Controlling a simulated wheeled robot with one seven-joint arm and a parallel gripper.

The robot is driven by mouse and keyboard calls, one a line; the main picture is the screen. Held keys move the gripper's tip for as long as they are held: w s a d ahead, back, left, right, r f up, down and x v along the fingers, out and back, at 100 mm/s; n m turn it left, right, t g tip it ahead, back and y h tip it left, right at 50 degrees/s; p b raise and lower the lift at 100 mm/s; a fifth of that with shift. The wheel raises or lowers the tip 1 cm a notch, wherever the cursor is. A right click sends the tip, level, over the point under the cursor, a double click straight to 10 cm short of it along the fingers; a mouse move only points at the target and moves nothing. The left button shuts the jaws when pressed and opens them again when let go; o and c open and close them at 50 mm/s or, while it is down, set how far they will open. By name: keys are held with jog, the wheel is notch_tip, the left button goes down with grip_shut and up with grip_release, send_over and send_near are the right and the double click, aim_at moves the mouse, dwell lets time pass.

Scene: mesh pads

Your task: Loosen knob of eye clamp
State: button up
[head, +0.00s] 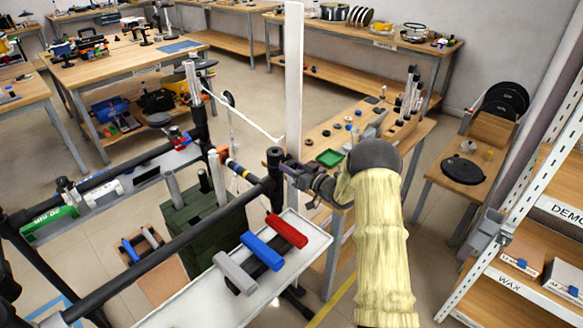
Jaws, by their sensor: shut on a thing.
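The eye clamp (274,157) is a black fitting around the right end of the black rail, next to the tall white post. My gripper (288,167) reaches it from the right, at the end of my arm in its cream sleeve. Its jaws are shut at the right side of the clamp, on what appears to be the clamp's knob. The knob itself is small and mostly hidden by the fingers, so its turn cannot be seen.
A black rail frame (150,245) runs from lower left to the clamp. A pale tray (195,305) below holds grey, blue and red T-handled tools (262,250). A white post (293,80) stands close behind my gripper. A bench (335,130) and shelving (530,250) are at right.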

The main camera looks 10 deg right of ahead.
jog(key=shift+f+n+b, duration=0.1)
jog(key=shift+n+b, duration=0.2)
jog(key=shift+b, duration=0.1)
jog(key=n+b, duration=0.2)
jog(key=b, duration=0.1)
jog(key=shift+f, duration=0.2)
jog(key=n+b, duration=0.4)
jog(key=b, duration=0.1)
jog(key=n+b, duration=0.6)
jog(key=b, duration=0.2)
jog(key=shift+f, duration=0.1)
jog(key=n+b, duration=0.6)
jog(key=b, duration=0.3)
jog(key=shift+n, duration=0.3)
jog(key=n+b, duration=0.3)
jog(key=b, duration=0.1)
jog(key=shift+n+b, duration=0.95)
jog(key=shift+n, duration=0.15)
jog(key=shift+r, duration=0.25)
